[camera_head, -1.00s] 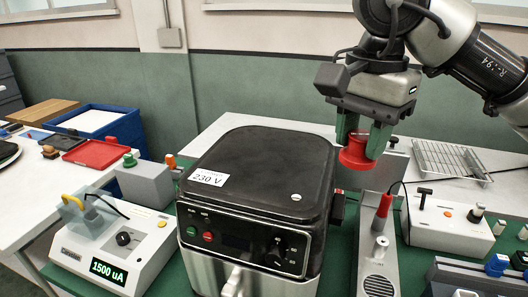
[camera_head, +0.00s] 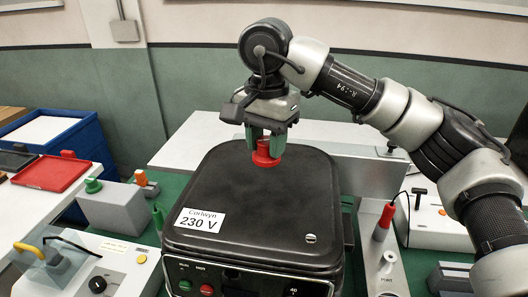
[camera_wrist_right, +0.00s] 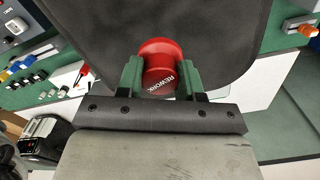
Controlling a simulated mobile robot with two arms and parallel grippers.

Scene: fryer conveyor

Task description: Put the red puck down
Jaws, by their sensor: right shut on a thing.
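The red puck (camera_head: 266,156) is held between the green fingers of my right gripper (camera_head: 266,143), above the far part of the black fryer top (camera_head: 255,200). The right wrist view shows the red puck (camera_wrist_right: 159,66) with the word "REWORK" on it, between the two fingers of my right gripper (camera_wrist_right: 161,76). The fryer's dark top lies behind it there. Whether the puck touches the fryer top cannot be told. My left gripper is not in view.
A red tray (camera_head: 52,173) lies on the left table, near a blue bin (camera_head: 88,130). A grey block with a green knob (camera_head: 110,205) stands left of the fryer. A metal device with a red handle (camera_head: 384,222) is on the right. The near fryer top is clear.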

